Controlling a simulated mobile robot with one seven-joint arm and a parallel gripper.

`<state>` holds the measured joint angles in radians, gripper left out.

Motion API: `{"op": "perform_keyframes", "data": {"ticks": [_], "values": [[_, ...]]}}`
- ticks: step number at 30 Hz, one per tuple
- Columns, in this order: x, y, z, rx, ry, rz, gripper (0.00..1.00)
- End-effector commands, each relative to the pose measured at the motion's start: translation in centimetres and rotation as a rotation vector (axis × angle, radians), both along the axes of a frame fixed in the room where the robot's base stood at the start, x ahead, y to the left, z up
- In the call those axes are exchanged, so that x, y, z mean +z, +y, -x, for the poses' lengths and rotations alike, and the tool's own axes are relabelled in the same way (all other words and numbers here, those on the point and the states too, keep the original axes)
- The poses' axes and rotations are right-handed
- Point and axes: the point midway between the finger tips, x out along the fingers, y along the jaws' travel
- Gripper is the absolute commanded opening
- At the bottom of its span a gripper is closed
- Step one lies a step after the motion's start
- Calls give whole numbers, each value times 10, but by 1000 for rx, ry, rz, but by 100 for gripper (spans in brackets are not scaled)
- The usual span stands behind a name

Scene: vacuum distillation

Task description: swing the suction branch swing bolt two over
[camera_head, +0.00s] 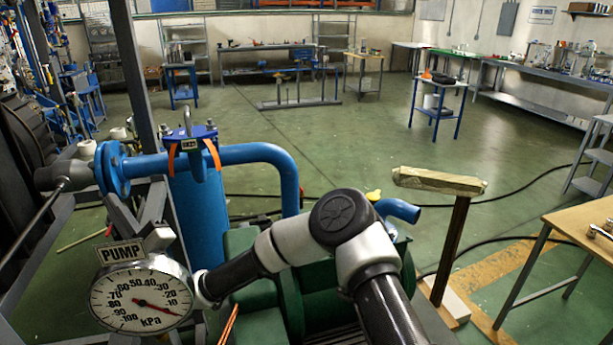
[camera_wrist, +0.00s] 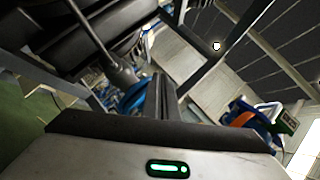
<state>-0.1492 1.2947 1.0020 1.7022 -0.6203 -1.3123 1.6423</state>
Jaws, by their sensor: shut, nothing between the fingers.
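The suction branch is a blue pipe (camera_head: 255,153) that runs from a bolted blue flange (camera_head: 113,168) at left and bends down at right. A blue vessel (camera_head: 197,205) stands under it, with a blue cover (camera_head: 192,134), a metal loop, orange straps and a small tag on top. I cannot tell which part is swing bolt two. In the wrist view, my gripper (camera_wrist: 166,88) is shut and empty, in front of a blue rounded part (camera_wrist: 133,98). Blue parts with an orange strap (camera_wrist: 243,119) show at right. In the head view, my gripper is hidden around the gauge.
A round PUMP gauge (camera_head: 140,299) stands at the lower left, close to my forearm. A grey upright post (camera_head: 140,75) rises behind the flange. Green machinery (camera_head: 257,305) lies below my arm. A wooden block on a post (camera_head: 440,181) stands at right. The floor beyond is open.

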Motion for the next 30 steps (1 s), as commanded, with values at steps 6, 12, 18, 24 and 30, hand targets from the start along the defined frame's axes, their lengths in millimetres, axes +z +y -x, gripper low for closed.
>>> {"op": "perform_keyframes", "data": {"ticks": [6,12,18,24,30], "values": [[9,8,9,13,-164,308,0],[5,-2,8,7,-306,590,0],[0,-29,0,-13,-435,869,0],[-2,-66,-10,-33,-529,1110,0],[-1,-104,-20,-51,-587,1299,0]]}}
